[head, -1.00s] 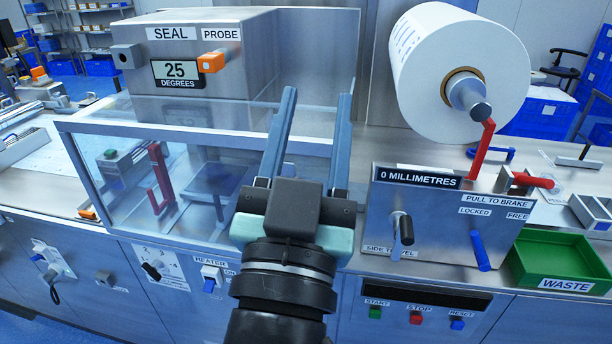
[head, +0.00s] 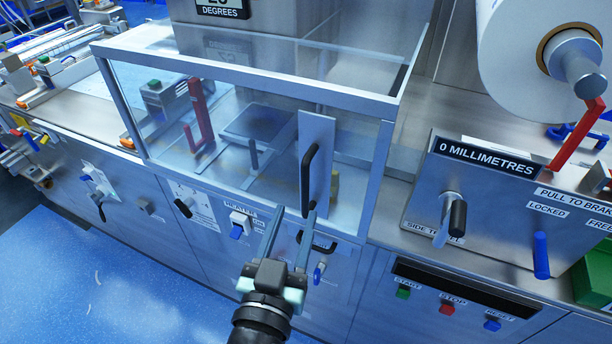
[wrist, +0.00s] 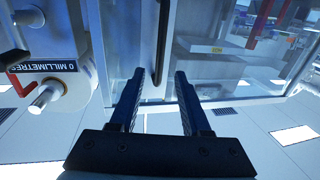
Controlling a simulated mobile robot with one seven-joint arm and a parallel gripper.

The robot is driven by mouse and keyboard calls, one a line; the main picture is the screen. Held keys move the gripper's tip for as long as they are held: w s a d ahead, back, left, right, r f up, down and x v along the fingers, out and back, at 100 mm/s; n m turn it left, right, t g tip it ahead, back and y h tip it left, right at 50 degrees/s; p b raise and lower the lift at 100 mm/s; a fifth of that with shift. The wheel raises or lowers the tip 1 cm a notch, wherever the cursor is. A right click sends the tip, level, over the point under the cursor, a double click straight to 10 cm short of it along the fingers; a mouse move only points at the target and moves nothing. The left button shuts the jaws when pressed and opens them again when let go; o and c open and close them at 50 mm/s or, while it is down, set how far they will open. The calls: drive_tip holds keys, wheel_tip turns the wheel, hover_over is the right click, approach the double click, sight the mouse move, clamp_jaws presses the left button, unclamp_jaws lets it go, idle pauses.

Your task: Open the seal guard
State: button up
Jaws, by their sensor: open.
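The seal guard (head: 240,68) is a clear-panelled box with a grey metal frame, and it looks closed. A black upright bar handle (head: 306,180) sits on a pale metal plate (head: 323,140) at the right of its front panel. My gripper (head: 296,211) is open and empty in front of the guard, with its fingertips near the handle's lower end in the picture. In the wrist view, the black handle (wrist: 164,40) runs down between the two open fingers of my gripper (wrist: 160,74). I cannot tell whether the fingers touch it.
Inside the guard are a red upright bracket (head: 199,110) and a dark flat plate (head: 258,122). To the right stand a side panel with a crank (head: 457,218) and blue lever (head: 541,255), and a large white roll (head: 515,45). Open blue floor (head: 110,280) lies at lower left.

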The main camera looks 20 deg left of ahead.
sight(304, 188)
drive_tip(key=w, duration=0.2)
drive_tip(key=w+a+p, duration=0.1)
drive_tip(key=w, duration=0.2)
drive_tip(key=w+p, duration=0.1)
drive_tip(key=w, duration=0.2)
drive_tip(key=shift+w+a, duration=0.1)
drive_tip(key=shift+a, duration=0.1)
drive_tip(key=shift+c, duration=0.2)
clamp_jaws()
idle(1.0)
